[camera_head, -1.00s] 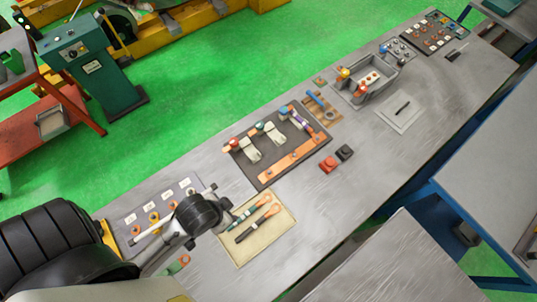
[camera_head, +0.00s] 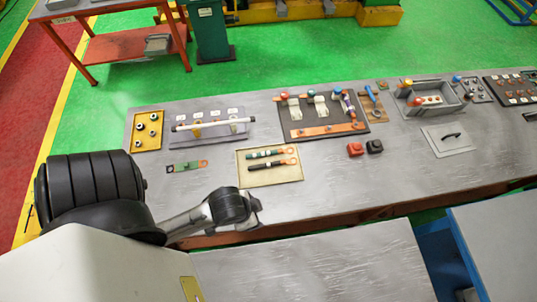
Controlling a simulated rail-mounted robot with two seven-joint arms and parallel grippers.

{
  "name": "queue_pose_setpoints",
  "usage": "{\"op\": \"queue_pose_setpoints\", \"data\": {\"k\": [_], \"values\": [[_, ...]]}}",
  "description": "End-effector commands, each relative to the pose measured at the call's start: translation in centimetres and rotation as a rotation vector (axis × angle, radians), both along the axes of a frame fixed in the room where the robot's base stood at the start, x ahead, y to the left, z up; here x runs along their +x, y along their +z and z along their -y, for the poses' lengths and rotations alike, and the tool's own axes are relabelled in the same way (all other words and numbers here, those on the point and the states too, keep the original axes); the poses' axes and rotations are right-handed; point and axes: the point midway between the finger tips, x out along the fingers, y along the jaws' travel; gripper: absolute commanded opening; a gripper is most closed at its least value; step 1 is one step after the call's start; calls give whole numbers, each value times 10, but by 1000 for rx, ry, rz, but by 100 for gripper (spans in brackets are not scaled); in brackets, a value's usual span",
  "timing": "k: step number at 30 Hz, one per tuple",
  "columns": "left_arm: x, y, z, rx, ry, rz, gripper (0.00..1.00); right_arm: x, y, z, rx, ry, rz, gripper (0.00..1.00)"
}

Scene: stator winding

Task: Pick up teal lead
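The teal lead (camera_head: 264,153) lies on the beige tray (camera_head: 255,179), its orange end to the right. A black lead (camera_head: 266,164) lies just below it, also with an orange end. My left arm comes in from the left, and my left gripper (camera_head: 254,205) is seen from above, just in front of the beige tray and apart from the teal lead in the picture. Its fingers are mostly hidden by the wrist, so its opening is unclear. My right gripper is out of view.
A green strip (camera_head: 187,166) with an orange end lies left of the tray. Behind are a yellow tray (camera_head: 148,131) and a purple-grey board (camera_head: 215,137) crossed by a white rod (camera_head: 211,124). Red (camera_head: 355,149) and black (camera_head: 374,146) blocks lie right. Bench between is clear.

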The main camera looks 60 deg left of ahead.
Motion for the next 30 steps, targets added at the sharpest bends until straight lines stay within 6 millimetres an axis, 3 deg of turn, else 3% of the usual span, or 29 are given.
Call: {"op": "queue_pose_setpoints", "data": {"k": [14, 21, 30], "values": [[1, 1, -3, 9, -4, 3, 72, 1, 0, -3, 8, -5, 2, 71], [1, 1, 0, 0, 0, 3, 52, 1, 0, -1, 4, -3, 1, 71], [1, 1, 2, -7, 3, 3, 52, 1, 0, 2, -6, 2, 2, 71]]}}
